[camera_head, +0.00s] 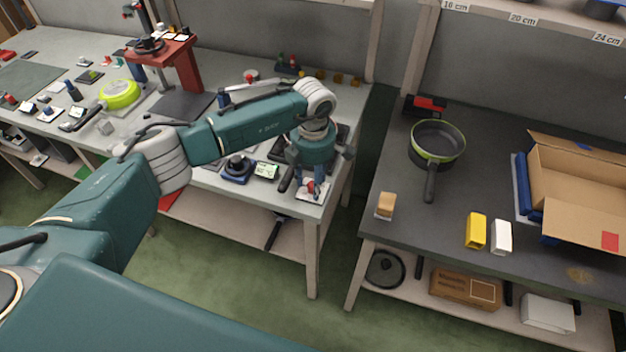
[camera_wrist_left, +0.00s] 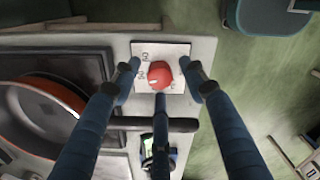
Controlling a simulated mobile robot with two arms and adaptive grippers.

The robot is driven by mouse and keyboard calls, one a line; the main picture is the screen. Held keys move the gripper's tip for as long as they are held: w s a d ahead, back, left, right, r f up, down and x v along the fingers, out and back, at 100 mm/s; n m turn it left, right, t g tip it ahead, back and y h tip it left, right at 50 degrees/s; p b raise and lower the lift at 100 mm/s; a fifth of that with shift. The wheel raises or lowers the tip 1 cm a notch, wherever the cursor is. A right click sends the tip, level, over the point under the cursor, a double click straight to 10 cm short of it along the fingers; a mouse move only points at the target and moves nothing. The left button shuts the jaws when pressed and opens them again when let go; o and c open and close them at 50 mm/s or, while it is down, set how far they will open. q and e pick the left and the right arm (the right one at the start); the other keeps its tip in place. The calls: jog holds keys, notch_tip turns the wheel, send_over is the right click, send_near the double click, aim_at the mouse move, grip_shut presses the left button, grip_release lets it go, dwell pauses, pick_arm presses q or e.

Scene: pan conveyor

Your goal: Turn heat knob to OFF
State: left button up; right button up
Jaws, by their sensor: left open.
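A red heat knob (camera_wrist_left: 159,74) sits on a white plate (camera_wrist_left: 146,51) with small dark marks too small to read. My left gripper (camera_wrist_left: 160,72) is open above the knob, with a finger on each side and a third finger below in the picture. I cannot tell whether any finger touches it. In the head view my left gripper (camera_head: 312,184) points down at the white plate (camera_head: 318,195) on the bench corner; the knob is mostly hidden there. My right gripper is not in view.
A pan with an orange rim (camera_wrist_left: 75,112) lies left of the knob, its dark handle (camera_wrist_left: 152,124) crossing beneath the fingers. The bench (camera_head: 318,212) ends close beside the plate. A green-rimmed pan (camera_head: 437,143) and an open carton (camera_head: 548,181) stand on the dark right table.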

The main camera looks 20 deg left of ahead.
pick_arm(q)
grip_shut()
